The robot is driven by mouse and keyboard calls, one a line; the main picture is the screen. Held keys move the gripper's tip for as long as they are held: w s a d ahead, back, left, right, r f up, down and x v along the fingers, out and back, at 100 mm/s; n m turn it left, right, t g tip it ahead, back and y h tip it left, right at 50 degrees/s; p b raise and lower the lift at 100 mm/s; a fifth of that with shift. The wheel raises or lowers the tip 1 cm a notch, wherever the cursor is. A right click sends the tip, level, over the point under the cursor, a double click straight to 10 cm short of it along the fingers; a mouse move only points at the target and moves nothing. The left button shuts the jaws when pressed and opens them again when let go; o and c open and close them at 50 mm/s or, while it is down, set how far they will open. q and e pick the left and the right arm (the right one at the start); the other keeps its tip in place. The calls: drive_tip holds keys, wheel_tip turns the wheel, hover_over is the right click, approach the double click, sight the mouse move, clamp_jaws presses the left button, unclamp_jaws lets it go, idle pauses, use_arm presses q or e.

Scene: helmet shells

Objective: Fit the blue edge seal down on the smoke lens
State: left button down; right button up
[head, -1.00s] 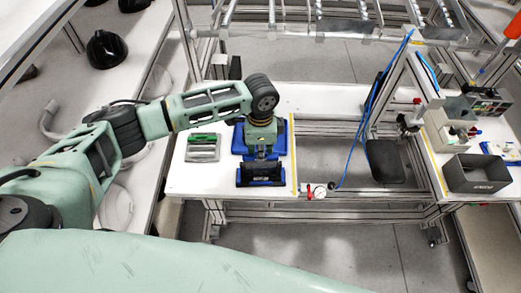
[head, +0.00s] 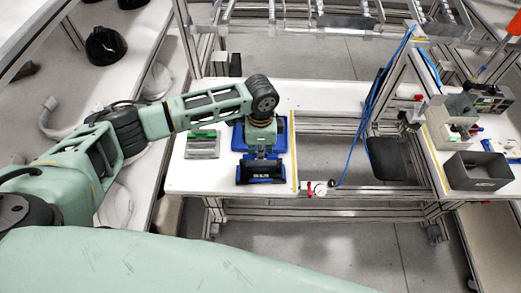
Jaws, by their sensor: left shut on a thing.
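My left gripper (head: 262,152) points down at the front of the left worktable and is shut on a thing. Directly below it is a dark, wide piece with small white lettering and blue along its edges; it looks like the smoke lens (head: 260,172) with the blue edge seal (head: 243,181) at its rim. The gripper hides part of both, and I cannot tell whether the seal is fully seated. A blue fixture (head: 238,140) lies behind and around the gripper. My right gripper is out of view.
A grey block with a green strip (head: 203,146) stands left of the fixture. A gauge (head: 319,188) sits at the table's front right. A grey bin (head: 478,171) stands on the right bench. Black helmet shells (head: 106,44) are on the left shelf. The white tabletop (head: 320,97) behind is clear.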

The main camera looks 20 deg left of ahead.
use_arm(q)
drive_tip(key=shift+f, duration=0.45)
drive_tip(key=c, duration=1.7)
unclamp_jaws()
drive_tip(key=shift+r, duration=0.15)
wheel_tip(320, 180, up, 12)
drive_tip(key=shift+w+f, duration=0.1)
